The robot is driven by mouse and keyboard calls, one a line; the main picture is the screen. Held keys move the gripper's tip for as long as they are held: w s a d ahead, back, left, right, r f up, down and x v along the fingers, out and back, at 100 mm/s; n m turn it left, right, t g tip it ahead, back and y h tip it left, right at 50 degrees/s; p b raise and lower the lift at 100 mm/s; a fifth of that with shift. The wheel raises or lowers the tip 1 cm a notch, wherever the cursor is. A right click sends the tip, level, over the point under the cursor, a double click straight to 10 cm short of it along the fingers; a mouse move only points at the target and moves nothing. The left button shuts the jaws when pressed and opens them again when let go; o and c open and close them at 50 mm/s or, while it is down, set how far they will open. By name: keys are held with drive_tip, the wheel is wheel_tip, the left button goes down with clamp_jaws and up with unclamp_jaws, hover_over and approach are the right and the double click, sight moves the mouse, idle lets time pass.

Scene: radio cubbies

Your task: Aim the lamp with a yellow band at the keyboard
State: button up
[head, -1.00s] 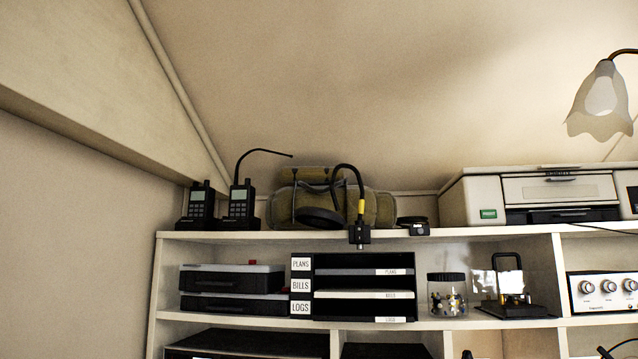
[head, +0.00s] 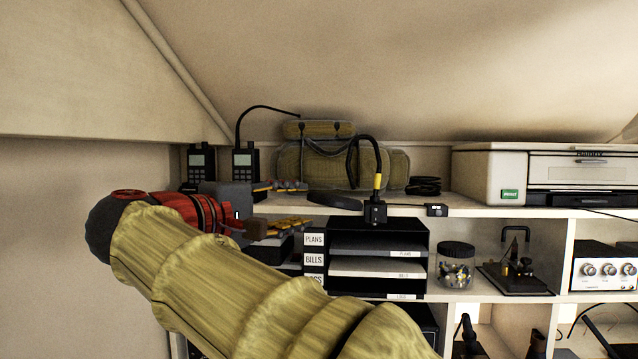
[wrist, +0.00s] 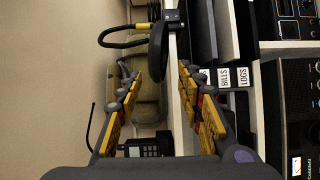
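The lamp with a yellow band (head: 377,182) is clamped at the front edge of the top shelf. Its black gooseneck arches up and over to the left, and its flat round black head (head: 335,201) hangs just above the shelf. My gripper (head: 290,207) reaches in from the lower left, open and empty, with its fingertips just left of the lamp head. In the wrist view, the lamp head (wrist: 158,54) shows ahead of the gap between the open fingers (wrist: 159,80); I cannot tell whether they touch. I see no keyboard.
Two handheld radios (head: 246,163) and an olive bag (head: 315,131) stand behind my gripper on the top shelf. A black cable coil (head: 424,186) and a printer (head: 486,176) are to the right. The black paper tray (head: 420,236) is below the lamp.

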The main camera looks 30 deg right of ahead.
sight(315, 198)
drive_tip(key=x, duration=0.3)
drive_tip(key=p+x, duration=0.1)
drive_tip(key=x, duration=0.3)
drive_tip(key=shift+w+d+r, duration=0.15)
drive_tip(key=shift+d+r, duration=0.05)
drive_tip(key=shift+d, duration=0.1)
drive_tip(key=shift+c, duration=1.4)
clamp_jaws()
drive_tip(key=shift+r, duration=0.15)
